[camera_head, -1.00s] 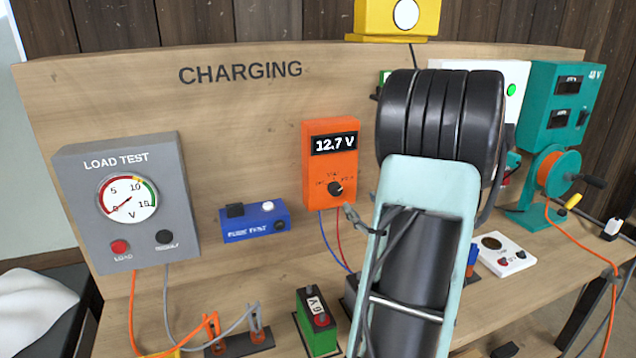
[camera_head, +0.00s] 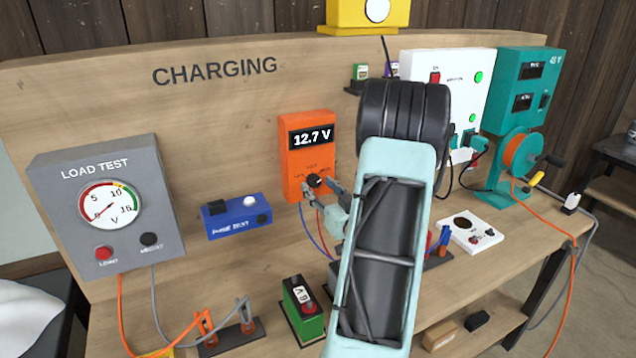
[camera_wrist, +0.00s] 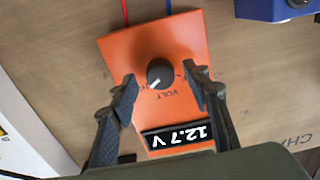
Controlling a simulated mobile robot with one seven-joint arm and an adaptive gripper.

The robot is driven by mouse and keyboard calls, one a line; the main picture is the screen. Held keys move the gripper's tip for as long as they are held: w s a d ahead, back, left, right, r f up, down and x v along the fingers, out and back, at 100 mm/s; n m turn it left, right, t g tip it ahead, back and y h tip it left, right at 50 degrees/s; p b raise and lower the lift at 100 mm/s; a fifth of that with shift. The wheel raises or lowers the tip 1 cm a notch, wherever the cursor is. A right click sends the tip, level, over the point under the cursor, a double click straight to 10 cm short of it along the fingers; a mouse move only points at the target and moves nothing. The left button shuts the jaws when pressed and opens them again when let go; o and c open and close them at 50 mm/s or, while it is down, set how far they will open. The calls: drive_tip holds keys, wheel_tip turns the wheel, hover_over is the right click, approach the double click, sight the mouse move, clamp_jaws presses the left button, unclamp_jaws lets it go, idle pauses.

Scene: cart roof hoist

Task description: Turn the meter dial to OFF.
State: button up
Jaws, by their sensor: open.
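The orange meter (camera_head: 309,165) is mounted on the wooden back board and its display reads 12.7 V. Its black round dial (camera_head: 315,181) is on the lower part of the face; it also shows in the wrist view (camera_wrist: 160,73), with a pale pointer mark toward the lower left there. The mark points at the VOLT lettering side; the other labels are too small to read. My gripper (camera_wrist: 160,85) is open, with one finger on each side of the dial and gaps between. In the head view my gripper (camera_head: 325,200) is just below and right of the dial.
A blue fuse tester (camera_head: 238,217) and a grey load tester (camera_head: 110,210) are left of the meter. Red and blue leads (camera_head: 310,230) hang below it. A green battery (camera_head: 303,308) stands on the bench. A white charger (camera_head: 450,95) and teal unit (camera_head: 525,90) are at right.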

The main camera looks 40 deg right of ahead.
drive_tip(key=shift+w+d, duration=0.15)
drive_tip(key=shift+w, duration=0.4)
drive_tip(key=c, duration=1.2)
drive_tip(key=shift+o, duration=0.2)
